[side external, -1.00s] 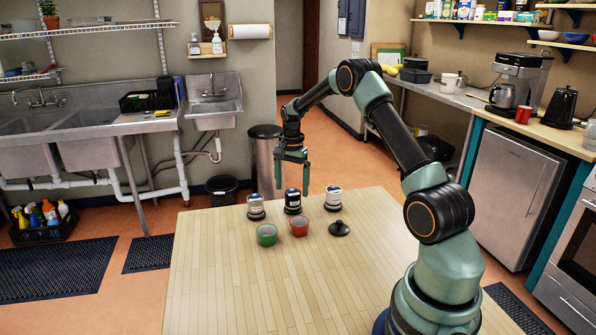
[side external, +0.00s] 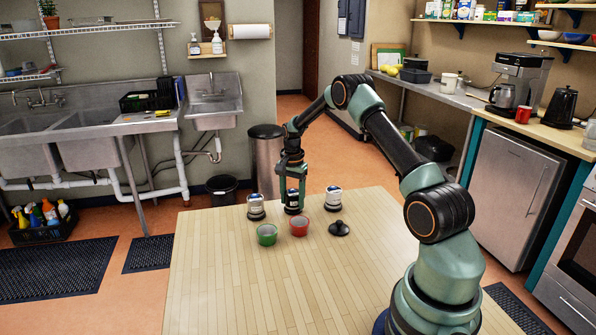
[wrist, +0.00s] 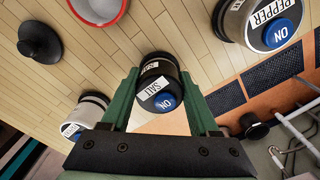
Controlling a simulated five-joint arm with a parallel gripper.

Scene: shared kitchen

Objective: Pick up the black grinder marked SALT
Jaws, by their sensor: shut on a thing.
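The black grinder marked SALT (wrist: 156,93) has a blue top cap with "ON" on it. It stands upright on the wooden table, between the two green fingers of my gripper (wrist: 158,86) in the wrist view. In the side view my gripper (side external: 293,194) is lowered around the grinder (side external: 292,210), the middle one of three in a row, and largely hides it. My gripper is shut on the black grinder. I cannot see that the grinder is lifted off the table.
A pale grinder marked PEPPER (wrist: 235,20) is on one side; it also shows at left in the side view (side external: 256,208). Another pale grinder (side external: 333,200) is on the other. A green bowl (side external: 267,235), red bowl (side external: 299,227) and black knobbed lid (side external: 339,229) sit nearer. The table's front is clear.

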